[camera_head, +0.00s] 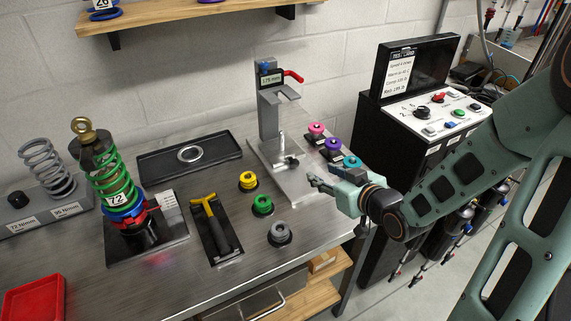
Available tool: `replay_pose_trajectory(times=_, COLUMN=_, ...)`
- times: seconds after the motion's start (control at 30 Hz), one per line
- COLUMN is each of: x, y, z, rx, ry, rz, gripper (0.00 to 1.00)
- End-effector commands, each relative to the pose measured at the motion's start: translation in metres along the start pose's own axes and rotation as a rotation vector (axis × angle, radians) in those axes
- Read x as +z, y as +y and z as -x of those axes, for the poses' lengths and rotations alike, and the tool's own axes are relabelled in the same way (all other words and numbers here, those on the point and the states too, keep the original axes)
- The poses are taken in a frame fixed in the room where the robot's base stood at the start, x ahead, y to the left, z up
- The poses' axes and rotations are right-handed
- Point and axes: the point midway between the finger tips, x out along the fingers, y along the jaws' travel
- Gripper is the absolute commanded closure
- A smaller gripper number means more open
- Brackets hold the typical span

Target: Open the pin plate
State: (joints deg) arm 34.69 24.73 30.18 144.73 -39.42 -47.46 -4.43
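A grey metal stand (268,119) stands upright at the back of the bench. It has a red lever (293,76), a small display (271,78) and a flat base (290,183). A short upright pin and a dark part (290,160) sit on the base. I cannot tell for certain which part is the pin plate. My gripper (314,177) reaches in from the right, just right of the base and near the dark part. Its fingers look small and overlap, so I cannot tell how far apart they are. I see nothing held.
Pink, purple and teal ring pieces (332,144) stand close behind my gripper. Yellow, green and grey ones (263,205) stand left of it. A green spring shock (113,185), a yellow-handled tool (213,227) and a black tray (188,155) are further left. A control box (431,110) stands right.

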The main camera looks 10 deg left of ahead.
Motion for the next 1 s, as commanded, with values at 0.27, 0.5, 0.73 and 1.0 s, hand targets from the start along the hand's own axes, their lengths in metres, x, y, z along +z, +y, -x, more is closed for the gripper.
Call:
replay_pose_trajectory(times=0.27, x=-0.003, y=-0.019, z=-0.012, rx=-0.04, ry=0.038, rz=-0.046, gripper=0.62)
replay_pose_trajectory(times=0.5, x=-0.004, y=-0.021, z=-0.057, rx=-0.041, ry=0.037, rz=-0.045, gripper=0.62)
replay_pose_trajectory(times=0.73, x=-0.007, y=-0.021, z=-0.093, rx=-0.038, ry=0.036, rz=-0.044, gripper=0.62)
replay_pose_trajectory(times=1.0, x=-0.007, y=-0.021, z=-0.107, rx=-0.036, ry=0.034, rz=-0.043, gripper=0.62)
